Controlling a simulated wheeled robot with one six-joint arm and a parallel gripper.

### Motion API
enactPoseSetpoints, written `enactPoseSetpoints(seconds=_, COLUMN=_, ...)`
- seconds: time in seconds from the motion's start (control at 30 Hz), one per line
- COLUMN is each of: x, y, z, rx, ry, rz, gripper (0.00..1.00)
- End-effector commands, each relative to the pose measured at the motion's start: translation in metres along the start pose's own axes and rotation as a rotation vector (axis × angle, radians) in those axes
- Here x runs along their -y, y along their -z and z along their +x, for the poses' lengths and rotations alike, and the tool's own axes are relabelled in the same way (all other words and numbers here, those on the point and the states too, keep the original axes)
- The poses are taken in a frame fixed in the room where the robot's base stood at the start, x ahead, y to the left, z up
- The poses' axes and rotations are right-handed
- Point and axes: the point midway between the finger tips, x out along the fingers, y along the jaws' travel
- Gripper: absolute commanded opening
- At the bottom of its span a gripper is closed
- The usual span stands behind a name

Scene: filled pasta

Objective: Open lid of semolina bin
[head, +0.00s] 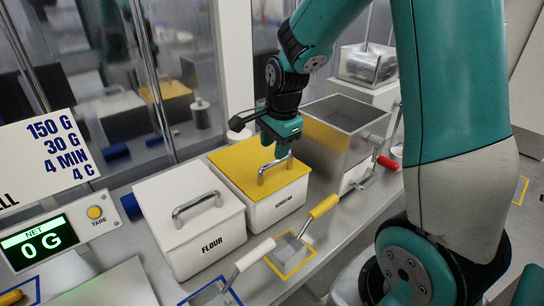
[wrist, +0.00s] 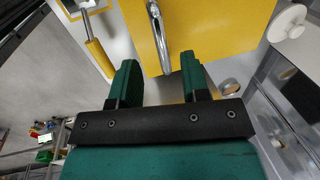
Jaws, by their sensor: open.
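A chrome bar handle (head: 273,171) stands on the lid. My gripper (head: 280,151) is above the lid at the handle. In the wrist view, my gripper (wrist: 160,72) has its two green fingers apart and empty. The near end of the handle (wrist: 160,45) lies in line with the gap between them. Contact with the handle cannot be told.
The white flour bin (head: 190,222) stands close on the left. A steel hopper (head: 340,125) stands close on the right. A yellow-handled scoop (head: 324,206) and a white-handled scoop (head: 255,254) lie in front. A scale display (head: 38,240) is at lower left.

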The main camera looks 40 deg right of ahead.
Motion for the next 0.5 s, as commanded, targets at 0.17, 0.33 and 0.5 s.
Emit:
enactPoseSetpoints(seconds=0.17, x=0.000, y=0.000, z=0.031, rx=0.001, ry=-0.004, rz=-0.001, gripper=0.42)
enactPoseSetpoints(seconds=0.33, x=0.000, y=0.000, z=0.046, rx=0.001, ry=0.000, rz=-0.001, gripper=0.42)
enactPoseSetpoints(seconds=0.5, x=0.000, y=0.000, z=0.051, rx=0.000, ry=0.000, rz=-0.001, gripper=0.42)
